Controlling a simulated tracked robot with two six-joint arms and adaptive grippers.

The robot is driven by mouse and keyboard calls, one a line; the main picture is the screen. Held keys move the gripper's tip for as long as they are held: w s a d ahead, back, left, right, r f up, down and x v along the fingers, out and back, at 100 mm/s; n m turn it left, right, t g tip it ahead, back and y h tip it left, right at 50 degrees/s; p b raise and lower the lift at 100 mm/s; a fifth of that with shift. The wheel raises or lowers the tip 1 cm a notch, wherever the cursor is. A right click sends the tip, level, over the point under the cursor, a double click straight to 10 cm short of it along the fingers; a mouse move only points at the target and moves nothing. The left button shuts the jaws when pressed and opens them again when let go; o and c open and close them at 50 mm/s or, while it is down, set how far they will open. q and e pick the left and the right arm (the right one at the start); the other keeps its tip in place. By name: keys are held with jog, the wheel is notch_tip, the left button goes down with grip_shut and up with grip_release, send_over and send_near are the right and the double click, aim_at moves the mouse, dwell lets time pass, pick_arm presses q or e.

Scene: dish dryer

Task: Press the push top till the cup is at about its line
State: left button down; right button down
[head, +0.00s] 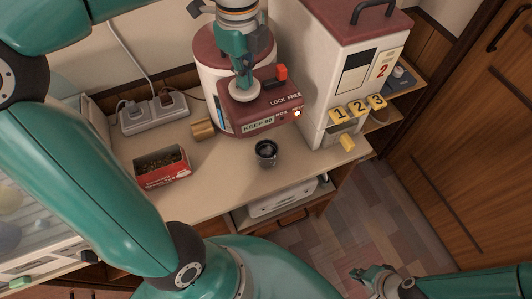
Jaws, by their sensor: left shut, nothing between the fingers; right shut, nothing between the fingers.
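The water dispenser (215,75) is a white pot with a maroon top and a front panel reading LOCK FREE and KEEP 90. My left gripper (243,92) is shut and points down at the maroon top, covering part of it, including where the push top would be. I cannot tell whether it touches or presses. A small dark cup (266,153) stands on the counter in front of the dispenser, below its panel. Its inside looks dark with a greyish patch; its line and liquid level cannot be made out. My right gripper (372,274) is shut and empty, low over the floor at the lower right.
A white and maroon dispenser with yellow 1, 2, 3 tags (358,107) stands at right. A red box (161,168), a brass cylinder (203,131) and a power strip (153,112) are at left. The counter around the cup is clear.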

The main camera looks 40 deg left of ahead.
pick_arm(q)
jog(key=shift+f+b, duration=0.4)
jog(key=shift+f, duration=0.25)
dwell(0.8)
jog(key=shift+r+p, duration=1.85)
jog(key=shift+r, duration=0.05)
jog(key=shift+f, duration=0.25)
jog(key=shift+f+b, duration=0.9)
jog(key=shift+f, duration=0.4)
dwell(0.4)
jog(key=shift+r+p, duration=1.1)
jog(key=shift+r, duration=0.45)
